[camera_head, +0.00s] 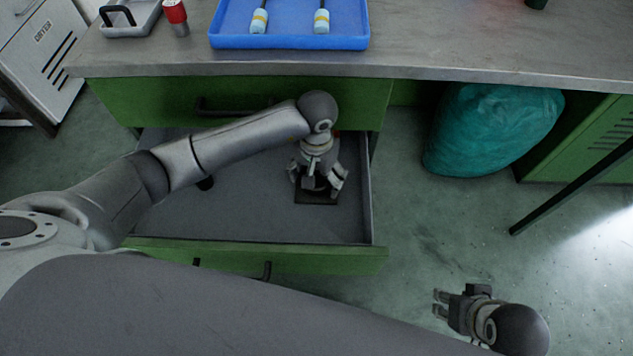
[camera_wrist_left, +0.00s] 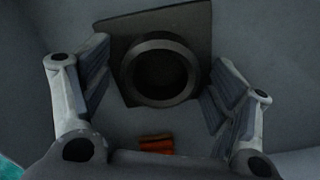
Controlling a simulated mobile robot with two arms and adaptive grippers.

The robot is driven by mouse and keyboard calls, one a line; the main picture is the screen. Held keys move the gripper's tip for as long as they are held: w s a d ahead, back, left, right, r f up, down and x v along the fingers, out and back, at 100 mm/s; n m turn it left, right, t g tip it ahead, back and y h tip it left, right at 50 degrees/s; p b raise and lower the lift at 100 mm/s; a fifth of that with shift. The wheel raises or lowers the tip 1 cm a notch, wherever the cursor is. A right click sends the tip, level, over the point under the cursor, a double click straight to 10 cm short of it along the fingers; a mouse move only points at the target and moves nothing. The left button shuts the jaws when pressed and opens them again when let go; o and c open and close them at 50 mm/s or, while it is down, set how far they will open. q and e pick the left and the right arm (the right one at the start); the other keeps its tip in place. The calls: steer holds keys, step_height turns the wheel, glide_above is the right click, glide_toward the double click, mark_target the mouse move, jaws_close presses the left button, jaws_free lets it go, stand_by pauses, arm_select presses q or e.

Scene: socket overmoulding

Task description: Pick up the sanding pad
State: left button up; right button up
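The sanding pad (camera_head: 316,199) lies in the open drawer, near its right side, as a dark square plate under my left gripper. In the left wrist view the sanding pad (camera_wrist_left: 120,50) shows a square plate with a round dark ring-shaped grip on top. My left gripper (camera_head: 318,186) points down into the drawer. Its fingers are open, one on each side of the round grip, with gaps showing in the wrist view (camera_wrist_left: 160,95). My right gripper (camera_head: 438,304) is at the lower right, away from the drawer, with its fingers apart and nothing between them.
The open drawer (camera_head: 240,215) has a green front and grey floor. A small orange-red item (camera_wrist_left: 157,144) lies near the pad. The worktop (camera_head: 420,62) overhangs the drawer and carries a blue tray (camera_head: 290,42).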

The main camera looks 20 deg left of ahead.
arm_select(q)
jaws_close()
steer(key=shift+r, duration=0.1)
stand_by(0.3)
